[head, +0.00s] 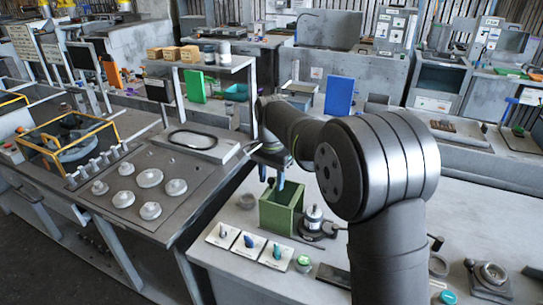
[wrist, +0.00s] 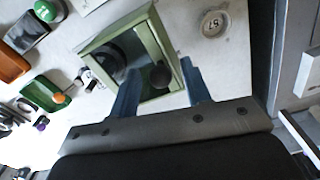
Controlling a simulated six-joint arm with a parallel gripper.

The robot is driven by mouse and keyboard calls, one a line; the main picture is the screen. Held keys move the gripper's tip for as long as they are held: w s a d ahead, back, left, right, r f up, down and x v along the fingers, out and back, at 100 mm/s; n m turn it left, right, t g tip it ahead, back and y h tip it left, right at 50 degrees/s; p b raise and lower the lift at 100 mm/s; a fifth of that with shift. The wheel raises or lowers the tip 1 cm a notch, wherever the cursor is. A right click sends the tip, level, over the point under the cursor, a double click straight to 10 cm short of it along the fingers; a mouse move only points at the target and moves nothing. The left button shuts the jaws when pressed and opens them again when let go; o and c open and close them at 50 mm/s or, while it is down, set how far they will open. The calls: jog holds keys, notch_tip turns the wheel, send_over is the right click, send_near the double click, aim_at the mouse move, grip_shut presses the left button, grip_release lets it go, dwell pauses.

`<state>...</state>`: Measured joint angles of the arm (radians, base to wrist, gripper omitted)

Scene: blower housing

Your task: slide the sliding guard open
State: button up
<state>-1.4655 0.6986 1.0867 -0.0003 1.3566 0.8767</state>
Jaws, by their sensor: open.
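The blower housing (head: 281,212) is a green, box-like frame on the pale bench, below my gripper (head: 271,181) in the head view. In the wrist view the housing (wrist: 172,42) shows its square green rim from above. A dark round shape shows in the left part of the opening.
A metal pot (head: 314,217) stands close right of the housing. White cards with small coloured items (head: 249,243) lie in front of it. A small round dish (wrist: 212,23) is near the housing. A shelf post (head: 254,100) rises behind my gripper.

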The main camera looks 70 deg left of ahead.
notch_tip(320, 180, up, 17)
jog(key=shift+f, duration=0.15)
jog(key=shift+f, duration=0.1)
dwell(0.6)
notch_tip(320, 180, down, 17)
jog(key=shift+f, duration=0.15)
dwell(0.5)
notch_tip(320, 180, up, 18)
jog(key=shift+f, duration=0.25)
dwell(0.5)
